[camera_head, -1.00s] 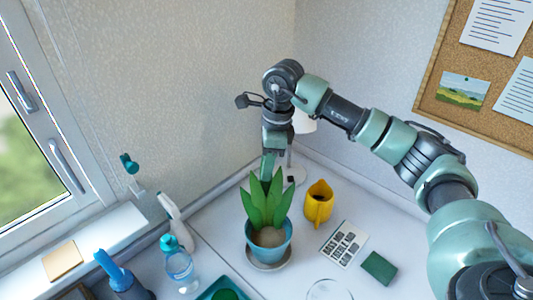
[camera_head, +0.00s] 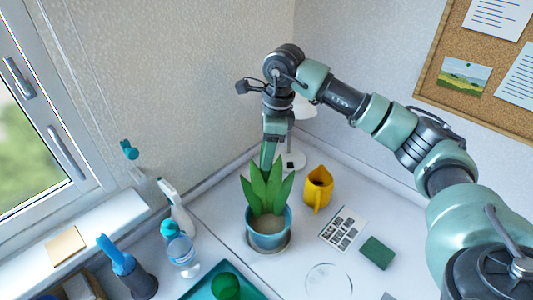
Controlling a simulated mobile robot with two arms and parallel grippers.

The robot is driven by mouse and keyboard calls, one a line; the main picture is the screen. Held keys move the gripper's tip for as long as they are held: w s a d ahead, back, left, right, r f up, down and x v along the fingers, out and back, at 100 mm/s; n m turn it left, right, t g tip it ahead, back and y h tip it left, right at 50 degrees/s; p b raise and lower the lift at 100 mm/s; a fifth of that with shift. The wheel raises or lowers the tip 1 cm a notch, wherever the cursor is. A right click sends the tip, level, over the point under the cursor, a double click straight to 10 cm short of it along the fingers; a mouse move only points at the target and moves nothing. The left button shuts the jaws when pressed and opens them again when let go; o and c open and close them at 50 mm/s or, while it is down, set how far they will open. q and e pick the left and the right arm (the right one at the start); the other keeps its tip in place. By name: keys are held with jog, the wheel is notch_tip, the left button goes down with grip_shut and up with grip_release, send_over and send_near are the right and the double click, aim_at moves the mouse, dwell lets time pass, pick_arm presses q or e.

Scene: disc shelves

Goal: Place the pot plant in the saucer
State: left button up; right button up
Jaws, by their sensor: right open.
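The pot plant (camera_head: 268,226), a blue pot with broad pointed green leaves, stands upright on the white desk. A greyish saucer (camera_head: 285,246) shows as a rim around the pot's base, and the pot appears to stand in it. My right gripper (camera_head: 268,160) points down just behind the leaves; it is open and appears to hold nothing. Its fingertips are partly hidden by the leaves, and I cannot tell whether they touch the plant. My left gripper is not in view.
A yellow jug (camera_head: 318,188), a calculator-like pad (camera_head: 343,229) and a green block (camera_head: 378,252) lie to the right. A clear round dish (camera_head: 328,281) is in front. A bottle (camera_head: 182,253) and a teal tray (camera_head: 250,280) stand front left. A lamp is behind my gripper.

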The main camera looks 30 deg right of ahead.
jog(key=r, duration=0.3)
jog(key=d+r+b, duration=0.1)
jog(key=r, duration=0.3)
jog(key=r+b, duration=0.1)
jog(key=r, duration=0.3)
jog(key=shift+s+d+r, duration=0.15)
jog(key=shift+s+d, duration=0.15)
jog(key=shift+s, duration=0.1)
